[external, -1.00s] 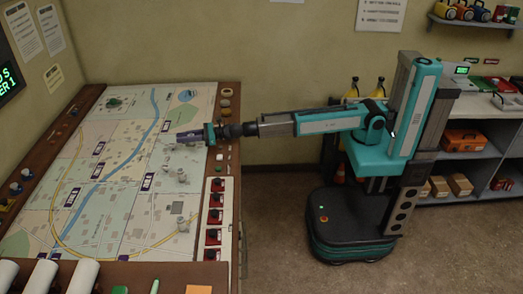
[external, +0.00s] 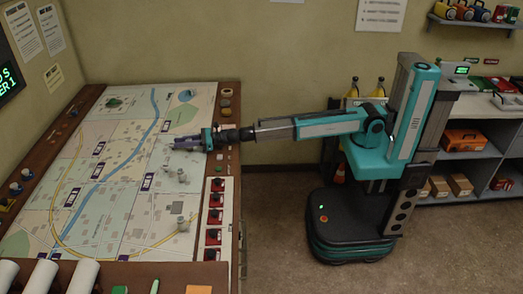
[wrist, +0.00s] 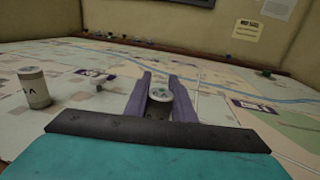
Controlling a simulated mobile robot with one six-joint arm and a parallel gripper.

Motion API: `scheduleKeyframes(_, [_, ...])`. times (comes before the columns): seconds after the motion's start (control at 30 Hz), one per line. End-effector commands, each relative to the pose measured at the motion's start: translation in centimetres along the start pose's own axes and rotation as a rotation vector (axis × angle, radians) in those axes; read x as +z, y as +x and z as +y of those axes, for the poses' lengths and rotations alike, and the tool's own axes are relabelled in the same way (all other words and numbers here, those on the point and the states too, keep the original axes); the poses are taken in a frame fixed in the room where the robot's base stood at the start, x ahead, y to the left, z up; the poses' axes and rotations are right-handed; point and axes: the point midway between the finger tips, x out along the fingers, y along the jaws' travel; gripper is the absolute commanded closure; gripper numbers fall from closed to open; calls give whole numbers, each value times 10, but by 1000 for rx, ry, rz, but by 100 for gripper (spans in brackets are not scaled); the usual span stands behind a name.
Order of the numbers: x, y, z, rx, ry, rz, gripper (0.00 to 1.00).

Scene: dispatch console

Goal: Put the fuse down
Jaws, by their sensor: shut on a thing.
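The fuse (wrist: 160,94), a small cylinder with a pale, green-marked top and a darker body, sits between the two purple fingers of my gripper (wrist: 159,88) in the wrist view. My gripper is shut on it. In the external view my gripper (external: 181,144) is low over the upper right part of the map table (external: 110,215). The fuse is hard to make out there, and I cannot tell whether its underside touches the map.
A similar grey canister (wrist: 34,88) stands upright to the left in the wrist view. Small grey cylinders (external: 182,177) stand on the map below my gripper, another (external: 182,224) nearer the front. Red switches (external: 213,217) line the right edge. Map around is mostly flat.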

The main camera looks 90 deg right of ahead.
Motion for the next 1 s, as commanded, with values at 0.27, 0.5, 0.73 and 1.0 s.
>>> scheduleKeyframes(0.27, [-8,0,0,0,0,-1,100])
scheduleKeyframes(0.5, [-9,0,0,0,0,-1,100])
scheduleKeyframes(0.73, [-11,0,0,0,-1,-1,67])
scheduleKeyframes(1.0, [-11,0,0,0,0,-1,59])
